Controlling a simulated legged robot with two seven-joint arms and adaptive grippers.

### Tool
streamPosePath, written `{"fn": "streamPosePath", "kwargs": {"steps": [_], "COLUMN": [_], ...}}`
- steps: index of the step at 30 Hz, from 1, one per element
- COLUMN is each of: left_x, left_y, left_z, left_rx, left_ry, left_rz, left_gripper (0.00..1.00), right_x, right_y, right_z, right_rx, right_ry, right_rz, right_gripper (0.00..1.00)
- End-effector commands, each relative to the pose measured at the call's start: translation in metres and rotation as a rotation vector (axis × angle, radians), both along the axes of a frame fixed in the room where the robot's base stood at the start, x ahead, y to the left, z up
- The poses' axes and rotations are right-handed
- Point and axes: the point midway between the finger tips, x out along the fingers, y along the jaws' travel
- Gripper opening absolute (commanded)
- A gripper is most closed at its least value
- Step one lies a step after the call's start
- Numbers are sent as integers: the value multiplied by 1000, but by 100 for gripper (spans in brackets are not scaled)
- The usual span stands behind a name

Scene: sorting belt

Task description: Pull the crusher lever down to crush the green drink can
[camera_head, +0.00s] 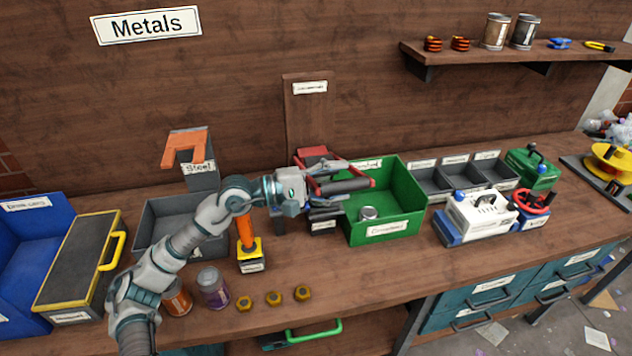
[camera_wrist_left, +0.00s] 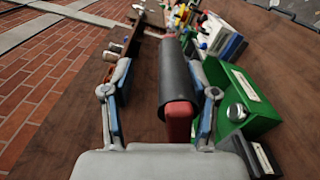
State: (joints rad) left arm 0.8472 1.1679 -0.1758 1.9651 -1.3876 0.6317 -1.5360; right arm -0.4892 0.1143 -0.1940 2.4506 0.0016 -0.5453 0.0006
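The crusher stands at the wall, with a labelled wooden backboard (camera_head: 304,122) and a red part (camera_head: 315,155). Its lever has a black grip (camera_head: 349,186) on a red frame. My left gripper (camera_head: 328,189) is at the lever in the head view. In the left wrist view the grip (camera_wrist_left: 179,75) lies between the two fingers of my left gripper (camera_wrist_left: 162,68), with a visible gap on its left side. The fingers are spread. I cannot make out the green drink can; the arm and lever cover much of the crusher. My right gripper is not in view.
A green bin (camera_head: 412,206) holding a silver disc-like piece (camera_head: 368,213) stands right of the crusher. An orange-handled tool (camera_head: 247,235), two cans and several brass nuts (camera_head: 274,298) are nearer the front. A grey Steel bin (camera_head: 150,216) lies left.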

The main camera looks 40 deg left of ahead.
Motion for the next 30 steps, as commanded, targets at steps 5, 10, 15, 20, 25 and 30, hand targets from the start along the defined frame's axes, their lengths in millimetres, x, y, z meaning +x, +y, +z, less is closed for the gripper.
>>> {"fn": "streamPosePath", "kwargs": {"steps": [5,10,15,20,25,30], "left_x": [-17,-32,-48,-66,-80,-87], "left_y": [15,30,44,59,71,77], "left_z": [0,-1,-2,-1,-1,-1], "left_rx": [3,1,-4,-5,-4,-1], "left_ry": [1,1,3,-1,-2,0], "left_rz": [3,3,1,0,-1,0], "left_gripper": [56,56,56,56,56,56], "right_x": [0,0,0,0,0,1], "right_y": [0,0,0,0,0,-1], "right_z": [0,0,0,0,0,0], "right_rx": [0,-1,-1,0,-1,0], "right_ry": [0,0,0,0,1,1], "right_rz": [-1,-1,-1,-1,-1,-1], "right_gripper": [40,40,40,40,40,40]}}
